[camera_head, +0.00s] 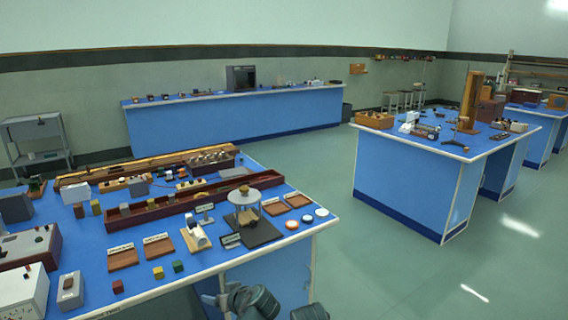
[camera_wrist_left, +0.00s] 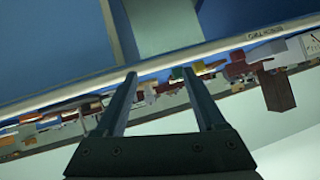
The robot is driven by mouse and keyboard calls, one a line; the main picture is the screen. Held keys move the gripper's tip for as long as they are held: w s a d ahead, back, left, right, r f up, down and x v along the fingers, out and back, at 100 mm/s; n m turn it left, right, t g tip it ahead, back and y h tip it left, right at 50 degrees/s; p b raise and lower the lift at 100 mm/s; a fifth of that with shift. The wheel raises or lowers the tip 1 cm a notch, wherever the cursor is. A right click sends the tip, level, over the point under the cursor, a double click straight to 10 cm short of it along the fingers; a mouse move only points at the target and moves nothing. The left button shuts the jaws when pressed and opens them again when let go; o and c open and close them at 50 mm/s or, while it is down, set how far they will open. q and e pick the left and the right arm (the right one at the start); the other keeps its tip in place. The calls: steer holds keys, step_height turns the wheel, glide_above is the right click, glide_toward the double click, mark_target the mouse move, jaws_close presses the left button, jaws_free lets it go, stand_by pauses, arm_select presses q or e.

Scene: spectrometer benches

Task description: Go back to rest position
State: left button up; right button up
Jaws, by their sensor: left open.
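My left gripper (camera_wrist_left: 159,74) shows in the left wrist view with its two dark fingers apart and nothing between them. Behind the fingers, the wrist view is tilted and shows a blue bench with a pale edge and a row of small objects. In the head view, grey parts of my left arm show at the bottom, in front of the near bench's front edge. The fingers are hard to make out there. A small piece of my other arm shows at the bottom edge; its gripper is not seen.
Another blue bench (camera_head: 405,180) stands at right, and a long one (camera_head: 230,122) at the back. The green floor (camera_head: 360,270) between is clear.

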arm_select(q)
steer(key=s+d+r+m+g+h+p, duration=0.3)
steer(key=s+d+m+g+h+p, duration=0.4)
steer(key=s+d+m+p, duration=0.3)
steer(key=s+d+g, duration=0.1)
steer(key=s+d, duration=0.3)
steer(key=s, duration=0.3)
steer(key=shift+r+p, duration=0.2)
steer(key=shift+p, duration=0.1)
arm_select(e)
step_height(320, 180, up, 13)
